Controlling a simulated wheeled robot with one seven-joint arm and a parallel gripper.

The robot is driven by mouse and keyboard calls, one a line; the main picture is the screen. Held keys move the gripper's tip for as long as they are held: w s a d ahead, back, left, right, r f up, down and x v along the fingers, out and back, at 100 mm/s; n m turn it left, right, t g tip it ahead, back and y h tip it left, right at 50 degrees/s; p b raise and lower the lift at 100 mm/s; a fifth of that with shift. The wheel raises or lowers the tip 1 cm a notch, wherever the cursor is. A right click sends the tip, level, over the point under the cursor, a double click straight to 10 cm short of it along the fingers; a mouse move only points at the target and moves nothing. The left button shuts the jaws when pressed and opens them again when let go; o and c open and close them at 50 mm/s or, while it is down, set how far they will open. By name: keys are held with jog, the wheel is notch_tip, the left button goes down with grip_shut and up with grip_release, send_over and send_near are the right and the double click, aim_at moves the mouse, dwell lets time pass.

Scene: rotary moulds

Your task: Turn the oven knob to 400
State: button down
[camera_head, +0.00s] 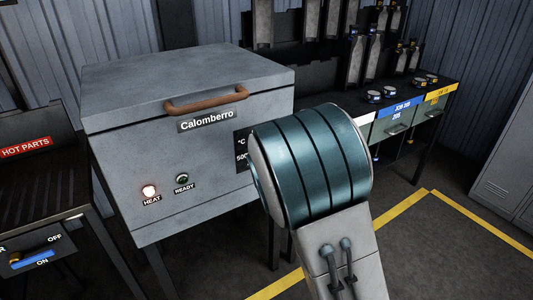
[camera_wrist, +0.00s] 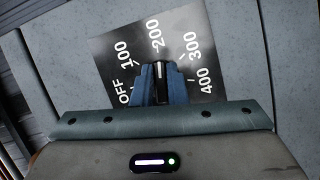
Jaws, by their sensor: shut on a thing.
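The grey oven (camera_head: 190,90) stands in the head view with a brown handle (camera_head: 206,98) on its front. In the wrist view its black dial plate (camera_wrist: 118,47) reads OFF, 100, 200, 300 and 400. The dark knob (camera_wrist: 161,88) is in the middle of the plate, and its white line points up at about 200. My gripper (camera_wrist: 160,80) has its blue fingers shut on the knob, one on each side. In the head view my arm hides the knob and most of the dial.
The HEAT lamp (camera_head: 149,191) glows, and the READY lamp (camera_head: 182,179) looks dark green. A HOT PARTS rack (camera_head: 37,178) with an ON/OFF lever stands at the left. A dark bench (camera_head: 440,90) with trays stands at the back right. The floor at the right is open.

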jog(key=shift+s+a+m+g+y+p, duration=0.1)
jog(key=shift+m+g+y+p, duration=0.9)
jog(key=shift+m+p, duration=1.2)
jog(key=shift+w+m+g+y+p, duration=0.1)
jog(key=shift+m+g+y+p, duration=0.9)
jog(key=shift+m+p, duration=1.15)
jog(key=shift+s+a+m+g+y+p, duration=0.1)
jog(key=shift+m+g+y+p, duration=0.9)
jog(key=shift+m+p, duration=1.2)
jog(key=shift+m, duration=0.35)
jog(key=c, duration=1.4)
grip_release()
jog(key=shift+f, duration=0.1)
jog(key=shift+c, duration=0.2)
